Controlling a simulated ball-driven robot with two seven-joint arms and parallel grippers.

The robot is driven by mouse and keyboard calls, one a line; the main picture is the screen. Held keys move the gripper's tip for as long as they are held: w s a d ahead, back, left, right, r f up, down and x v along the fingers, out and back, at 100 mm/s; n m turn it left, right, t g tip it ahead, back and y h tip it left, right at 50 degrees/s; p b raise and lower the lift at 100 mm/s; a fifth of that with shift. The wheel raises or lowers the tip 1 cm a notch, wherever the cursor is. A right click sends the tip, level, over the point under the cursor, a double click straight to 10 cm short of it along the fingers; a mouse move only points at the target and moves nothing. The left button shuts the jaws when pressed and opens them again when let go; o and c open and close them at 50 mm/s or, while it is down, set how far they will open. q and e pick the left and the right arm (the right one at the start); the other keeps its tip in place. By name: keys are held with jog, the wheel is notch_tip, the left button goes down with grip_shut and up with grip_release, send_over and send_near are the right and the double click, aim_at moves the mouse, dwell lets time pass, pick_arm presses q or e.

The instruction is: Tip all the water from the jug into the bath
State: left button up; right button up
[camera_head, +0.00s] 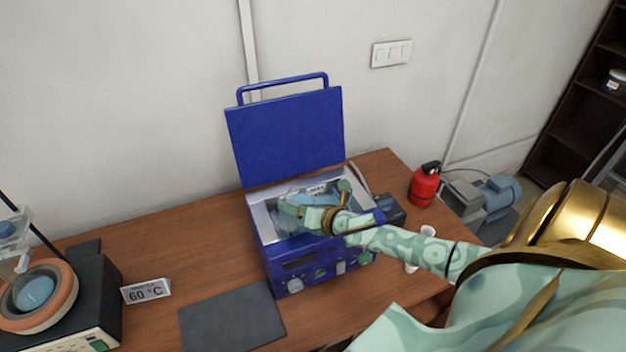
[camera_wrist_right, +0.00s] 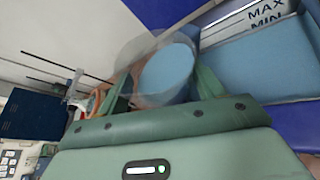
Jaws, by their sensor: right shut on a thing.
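The bath is a blue box (camera_head: 292,263) with its blue lid (camera_head: 288,136) raised; it stands on the brown bench. In the right wrist view its inside holds light-blue water (camera_wrist_right: 245,70) below MAX and MIN marks on the wall. My right gripper (camera_head: 293,206) is over the bath's opening, shut on a clear jug (camera_wrist_right: 152,52). Pale blue water (camera_wrist_right: 168,75) shows inside the jug, which looks tilted. In the head view the jug is mostly hidden by the gripper and blends with the bath. I cannot see a falling stream. My left gripper is not in view.
A stirrer-like device with an orange ring (camera_head: 38,296) stands at the left. The raised lid stands behind the opening.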

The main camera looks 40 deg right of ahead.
jog(key=shift+m, duration=0.5)
dwell(0.6)
jog(key=shift+d+f+m+t+y+b, duration=0.15)
jog(key=shift+m+t+y+b, duration=0.2)
jog(key=shift+y+b, duration=0.2)
jog(key=shift+m, duration=0.25)
jog(key=shift+d+f+m+b, duration=0.1)
jog(key=shift+m+b, duration=0.2)
jog(key=shift+b, duration=0.25)
dwell(0.6)
jog(key=shift+f+y, duration=0.1)
jog(key=shift+y, duration=0.15)
jog(key=shift+f+m+b, duration=0.1)
jog(key=shift+m+b, duration=0.2)
jog(key=shift+b, duration=0.05)
jog(key=shift+d+t, duration=0.1)
jog(key=shift+t, duration=0.15)
jog(key=shift+d+f+m+b, duration=0.1)
jog(key=shift+m+b, duration=0.2)
jog(key=shift+b, duration=0.05)
dwell(0.6)
